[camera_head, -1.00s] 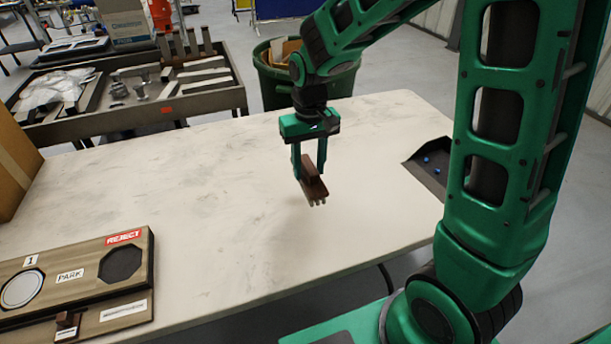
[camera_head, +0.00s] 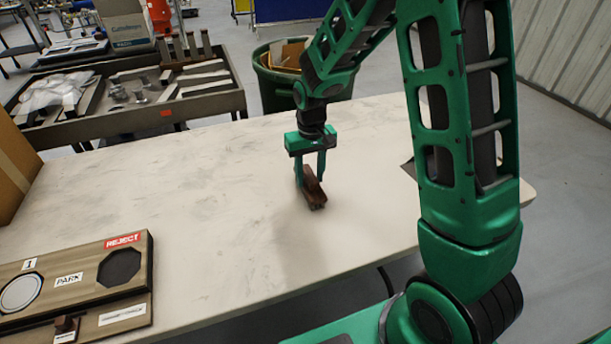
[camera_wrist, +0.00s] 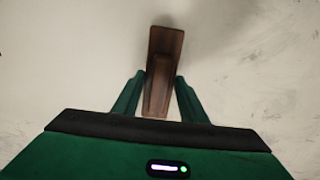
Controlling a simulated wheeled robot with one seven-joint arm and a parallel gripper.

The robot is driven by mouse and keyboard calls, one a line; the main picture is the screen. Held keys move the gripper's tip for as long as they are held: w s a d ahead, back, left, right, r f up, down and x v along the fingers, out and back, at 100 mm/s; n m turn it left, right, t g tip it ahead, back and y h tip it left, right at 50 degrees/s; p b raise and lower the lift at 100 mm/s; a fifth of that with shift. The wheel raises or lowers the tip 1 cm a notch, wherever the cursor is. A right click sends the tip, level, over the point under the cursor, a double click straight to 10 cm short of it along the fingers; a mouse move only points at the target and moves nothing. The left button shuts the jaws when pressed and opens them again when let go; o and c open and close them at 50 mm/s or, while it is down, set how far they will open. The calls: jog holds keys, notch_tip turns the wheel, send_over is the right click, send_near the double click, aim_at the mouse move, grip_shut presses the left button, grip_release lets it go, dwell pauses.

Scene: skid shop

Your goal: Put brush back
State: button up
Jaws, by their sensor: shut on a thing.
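My gripper (camera_head: 312,181) is shut on a small brown brush (camera_head: 315,197) over the middle of the white table (camera_head: 210,215). In the wrist view, the brush (camera_wrist: 165,55) sits between the two green fingers and sticks out beyond them. It appears just above the tabletop or touching it; I cannot tell which. Its bristles are not clear now.
A cardboard box (camera_head: 12,170) stands at the left edge. A dark tray, mostly hidden, lies behind my arm at right. The table's middle is clear.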

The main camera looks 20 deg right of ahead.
aim_at(310, 174)
jog(key=o, duration=0.9)
notch_tip(310, 174, up, 12)
jog(key=shift+r, duration=0.1)
